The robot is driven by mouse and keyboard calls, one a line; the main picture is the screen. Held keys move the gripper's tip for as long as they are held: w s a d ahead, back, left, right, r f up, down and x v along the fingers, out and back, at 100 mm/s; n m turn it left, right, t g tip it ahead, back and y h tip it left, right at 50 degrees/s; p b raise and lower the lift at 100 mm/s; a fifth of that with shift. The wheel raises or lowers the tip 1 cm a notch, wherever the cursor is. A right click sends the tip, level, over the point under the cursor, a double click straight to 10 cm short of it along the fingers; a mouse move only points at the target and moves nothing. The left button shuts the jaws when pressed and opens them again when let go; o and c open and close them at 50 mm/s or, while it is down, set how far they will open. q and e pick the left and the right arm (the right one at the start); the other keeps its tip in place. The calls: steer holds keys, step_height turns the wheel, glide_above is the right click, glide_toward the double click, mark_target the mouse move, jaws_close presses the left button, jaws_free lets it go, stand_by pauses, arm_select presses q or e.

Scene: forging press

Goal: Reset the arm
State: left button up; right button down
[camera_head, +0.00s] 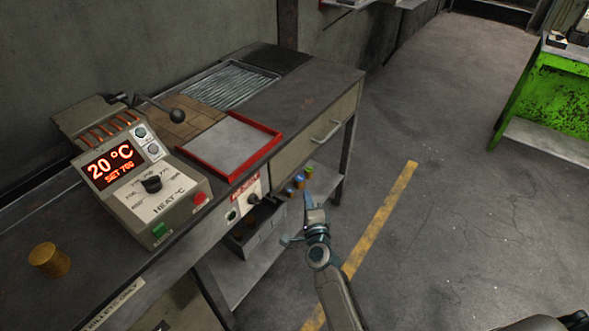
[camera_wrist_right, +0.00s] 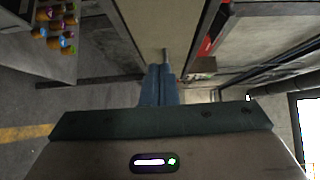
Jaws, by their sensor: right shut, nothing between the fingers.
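My right gripper (camera_head: 308,197) is in front of the workbench (camera_head: 345,78), over the gap between its lower shelf and the floor's yellow line. In the right wrist view its two blue fingers (camera_wrist_right: 160,82) are together and empty. They point toward the bench's drawer front (camera_wrist_right: 160,20), with the drawer handle (camera_wrist_right: 165,56) just beyond the tips; I cannot tell if they touch. My left gripper is not in view.
A heater control box (camera_head: 150,195) reads 20 °C, SET 700. A red-rimmed tray (camera_head: 228,145) and a brown cylinder (camera_head: 48,260) are on the bench. Small coloured pieces (camera_head: 299,181) sit on its lower shelf. A green table (camera_head: 545,95) stands far right. Open floor (camera_head: 450,200) lies between.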

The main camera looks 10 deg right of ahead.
steer(key=s+d+f+n+g+y, duration=0.1)
steer(key=s+f+n+g, duration=0.25)
steer(key=s+f, duration=0.55)
steer(key=s+d+f+n+g, duration=0.15)
steer(key=s+f+n, duration=0.3)
steer(key=f, duration=0.95)
steer(key=s+f+n+g+y, duration=0.1)
steer(key=s+f+n+g, duration=0.25)
steer(key=s+f, duration=0.6)
steer(key=s+d+f+n+g, duration=0.2)
steer(key=s+f, duration=0.3)
steer(key=s, duration=0.5)
steer(key=s+d+f+n+g+h, duration=0.1)
steer(key=s+d+f+n+g, duration=0.2)
steer(key=s, duration=0.7)
steer(key=s+d+f+n+g, duration=0.3)
steer(key=s+d+f, duration=0.2)
steer(key=s+f, duration=0.3)
steer(key=s, duration=0.3)
steer(key=shift+d+h, duration=0.2)
steer(key=shift+h, duration=0.1)
